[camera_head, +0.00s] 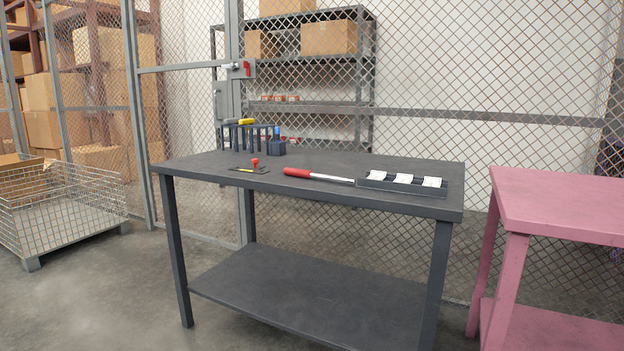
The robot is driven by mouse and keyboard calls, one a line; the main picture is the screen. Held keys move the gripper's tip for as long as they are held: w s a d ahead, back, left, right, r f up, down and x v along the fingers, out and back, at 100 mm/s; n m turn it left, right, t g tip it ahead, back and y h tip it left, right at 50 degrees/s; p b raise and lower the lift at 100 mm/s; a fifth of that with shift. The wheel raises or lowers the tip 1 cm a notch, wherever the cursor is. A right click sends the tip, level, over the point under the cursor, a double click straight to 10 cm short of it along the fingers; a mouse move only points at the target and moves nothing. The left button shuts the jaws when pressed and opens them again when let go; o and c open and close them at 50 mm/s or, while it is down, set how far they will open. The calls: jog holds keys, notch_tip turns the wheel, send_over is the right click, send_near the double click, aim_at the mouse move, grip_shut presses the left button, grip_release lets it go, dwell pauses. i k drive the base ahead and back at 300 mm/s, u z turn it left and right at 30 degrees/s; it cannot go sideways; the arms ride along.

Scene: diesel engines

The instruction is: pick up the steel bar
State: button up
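A long bar with a red grip and a bright steel shaft (332,179) lies flat on the dark grey workbench (215,168). It is the only thing in view that looks like the steel bar. Its red end points left, and its steel end reaches close to a black tray (400,193); I cannot tell whether they touch. My gripper is not in view.
The tray holds white items. A small mat (262,171) with a red-topped tool, a dark rack (250,137) and a small dark holder (276,147) stand left of the bar. A pink table (560,200) stands right, a wire cage (60,205) left, and mesh fencing behind.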

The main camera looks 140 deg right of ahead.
aim_at(291, 172)
jog(key=z, duration=4.35)
jog(key=k, duration=0.75)
jog(key=u, duration=0.75)
jog(key=k, duration=0.4)
jog(key=u, duration=0.55)
jog(key=i, duration=1.8)
jog(key=z, duration=0.6)
jog(key=i, duration=1.65)
jog(key=z, duration=0.6)
